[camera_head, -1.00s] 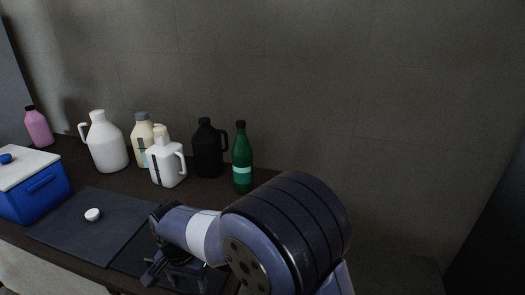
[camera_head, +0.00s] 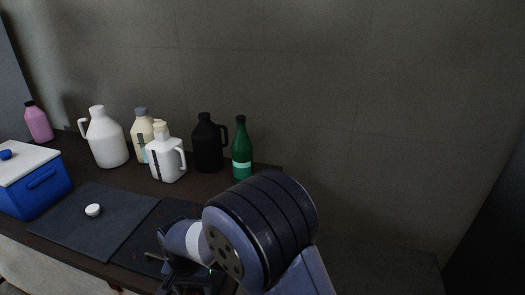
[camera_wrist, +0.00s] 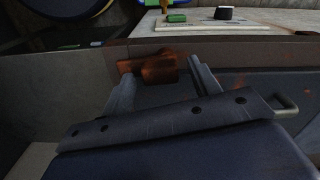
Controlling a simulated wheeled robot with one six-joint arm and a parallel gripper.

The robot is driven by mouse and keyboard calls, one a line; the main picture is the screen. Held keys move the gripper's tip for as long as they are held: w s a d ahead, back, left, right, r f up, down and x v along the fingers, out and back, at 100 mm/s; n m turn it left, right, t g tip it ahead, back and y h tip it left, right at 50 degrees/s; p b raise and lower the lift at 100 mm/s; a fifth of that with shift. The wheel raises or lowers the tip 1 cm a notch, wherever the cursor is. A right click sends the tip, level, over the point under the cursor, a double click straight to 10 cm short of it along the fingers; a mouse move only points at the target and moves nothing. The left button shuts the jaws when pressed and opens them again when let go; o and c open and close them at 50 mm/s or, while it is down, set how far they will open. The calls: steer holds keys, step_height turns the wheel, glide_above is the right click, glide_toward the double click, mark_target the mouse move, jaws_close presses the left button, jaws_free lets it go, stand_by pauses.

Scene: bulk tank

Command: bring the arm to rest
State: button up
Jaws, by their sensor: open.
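My gripper shows in the wrist view (camera_wrist: 160,90) with its two fingers apart and nothing between them. Behind the fingers is a rusty orange-brown piece (camera_wrist: 160,68), apart from them as far as I can see. In the head view my arm is folded at the lower middle, in front of the dark table (camera_head: 110,272). The gripper end there is low and partly hidden by the arm and the frame's edge.
On the table stand a blue box (camera_head: 40,193) with a white lid, a dark mat (camera_head: 75,232) with a small white cap (camera_head: 93,210), a white jug (camera_head: 108,142), a black jug (camera_head: 208,145), a green bottle (camera_head: 241,150) and a pink bottle (camera_head: 38,123). The right side looks clear.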

steer(key=n, duration=0.4)
steer(key=shift+w, duration=0.2)
steer(key=n, duration=0.4)
steer(key=shift+w+a+p, duration=0.1)
steer(key=shift+p, duration=0.3)
steer(key=n, duration=0.3)
steer(key=n+p, duration=0.1)
steer(key=n, duration=0.3)
steer(key=shift+w+a, duration=0.1)
steer(key=shift+a, duration=0.1)
steer(key=shift+r, duration=1.9)
